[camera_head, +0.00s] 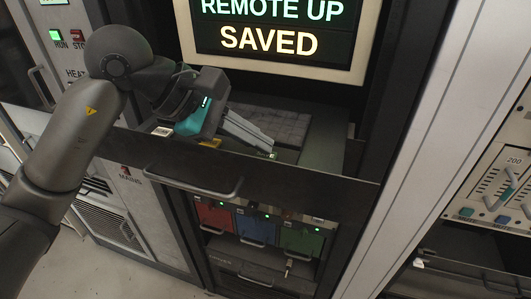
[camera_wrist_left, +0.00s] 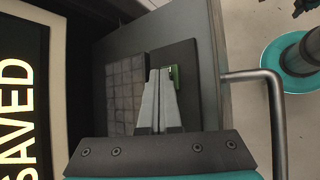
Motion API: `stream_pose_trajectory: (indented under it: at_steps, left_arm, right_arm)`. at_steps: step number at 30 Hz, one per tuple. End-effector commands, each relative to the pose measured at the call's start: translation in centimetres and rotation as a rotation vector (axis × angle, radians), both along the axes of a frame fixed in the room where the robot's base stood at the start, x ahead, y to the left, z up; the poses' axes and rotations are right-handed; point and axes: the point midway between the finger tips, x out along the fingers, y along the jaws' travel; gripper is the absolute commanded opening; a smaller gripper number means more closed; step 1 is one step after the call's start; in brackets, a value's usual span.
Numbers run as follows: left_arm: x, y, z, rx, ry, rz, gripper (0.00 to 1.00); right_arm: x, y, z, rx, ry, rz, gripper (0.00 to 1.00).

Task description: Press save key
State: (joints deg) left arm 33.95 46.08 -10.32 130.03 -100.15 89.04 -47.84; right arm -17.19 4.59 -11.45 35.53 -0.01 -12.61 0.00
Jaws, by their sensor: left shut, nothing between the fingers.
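The screen (camera_head: 275,28) reads "REMOTE UP" and "SAVED"; part of it also shows in the left wrist view (camera_wrist_left: 20,95). A pull-out drawer with a grey keyboard (camera_head: 275,124) lies below it. The keyboard is also in the left wrist view (camera_wrist_left: 125,92). A green key (camera_wrist_left: 175,76) sits at the keyboard's side; I cannot read a label on it. My left gripper (camera_head: 271,154) is shut and empty, its fingertips beside or on the green key. They partly hide it, and I cannot tell if they touch. My right gripper is not in view.
The drawer front has a bar handle (camera_head: 195,185), close below my left arm. Red, blue and green modules (camera_head: 301,238) sit under it. A rack with a meter and sliders (camera_head: 498,190) stands at the right. RUN and STOP buttons are at upper left.

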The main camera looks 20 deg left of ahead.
Motion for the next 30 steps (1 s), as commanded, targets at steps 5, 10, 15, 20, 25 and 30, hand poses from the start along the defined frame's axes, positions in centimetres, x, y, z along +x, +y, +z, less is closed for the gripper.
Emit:
stream_pose_trajectory:
  at_steps: [5,10,15,20,25,30]
  left_arm:
    - [-0.15,-0.03,-0.69,0.005,0.012,-0.003,0.00]
    - [-0.21,-0.05,-0.94,0.008,0.018,-0.005,0.00]
    - [-0.23,-0.04,-1.03,0.009,0.020,-0.005,0.00]
    - [-0.22,-0.02,-1.05,0.010,0.021,-0.005,0.00]
    - [-0.21,-0.01,-0.98,0.010,0.021,-0.005,0.00]
    - [-0.18,0.00,-0.22,0.011,0.019,-0.004,0.00]
  right_arm:
    - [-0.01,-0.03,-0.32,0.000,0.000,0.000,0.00]
    - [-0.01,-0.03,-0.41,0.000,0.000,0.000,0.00]
    - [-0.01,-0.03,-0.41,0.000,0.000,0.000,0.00]
    - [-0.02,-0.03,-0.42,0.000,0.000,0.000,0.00]
    - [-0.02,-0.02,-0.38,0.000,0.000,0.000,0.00]
    - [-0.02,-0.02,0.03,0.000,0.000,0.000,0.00]
